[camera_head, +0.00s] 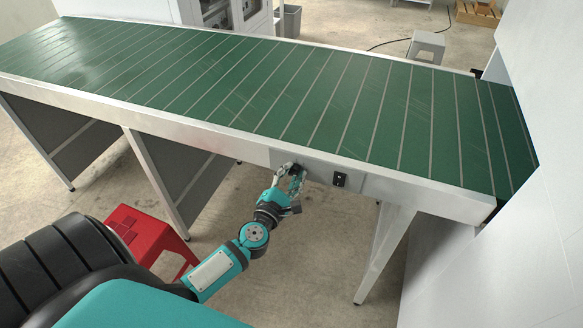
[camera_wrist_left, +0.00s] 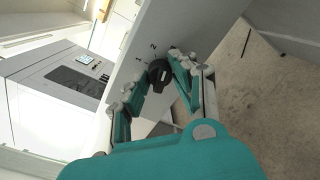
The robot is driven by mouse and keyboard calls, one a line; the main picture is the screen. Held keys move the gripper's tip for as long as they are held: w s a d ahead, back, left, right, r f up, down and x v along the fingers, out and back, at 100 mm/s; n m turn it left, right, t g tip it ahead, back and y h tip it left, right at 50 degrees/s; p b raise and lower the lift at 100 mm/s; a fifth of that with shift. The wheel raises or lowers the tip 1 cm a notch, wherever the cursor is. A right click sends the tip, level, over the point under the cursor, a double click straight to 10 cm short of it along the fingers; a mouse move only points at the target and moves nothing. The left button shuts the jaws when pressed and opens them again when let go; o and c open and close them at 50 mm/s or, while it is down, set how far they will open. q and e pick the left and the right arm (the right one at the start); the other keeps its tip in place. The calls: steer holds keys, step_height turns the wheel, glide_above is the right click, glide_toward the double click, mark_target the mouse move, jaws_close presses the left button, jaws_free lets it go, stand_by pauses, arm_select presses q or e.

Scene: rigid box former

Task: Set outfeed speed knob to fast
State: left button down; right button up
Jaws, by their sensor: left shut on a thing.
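The black outfeed speed knob (camera_wrist_left: 159,76) sits on the pale side panel, with the marks 1 and 2 beside it in the left wrist view. A light pointer line shows on its face. My left gripper (camera_head: 290,171) is at the control plate on the conveyor's front side, shut on the knob, with a teal-and-grey finger on each side of it. In the head view the fingers largely hide the knob. My right gripper is in neither view.
A black switch (camera_head: 340,179) sits on the control plate just right of my left gripper. The green slatted conveyor (camera_head: 250,85) is empty above it. A red stool (camera_head: 150,232) stands at lower left, and a white wall (camera_head: 545,220) rises at right.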

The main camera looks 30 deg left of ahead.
arm_select(q)
steer(key=shift+m+p, duration=1)
steer(key=shift+m, duration=0.4)
steer(key=c, duration=1.1)
jaws_free()
steer(key=shift+o, duration=0.2)
steer(key=s+d, duration=0.2)
steer(key=s, duration=0.9)
steer(key=shift+s+d+r, duration=0.25)
steer(key=shift+s, duration=0.15)
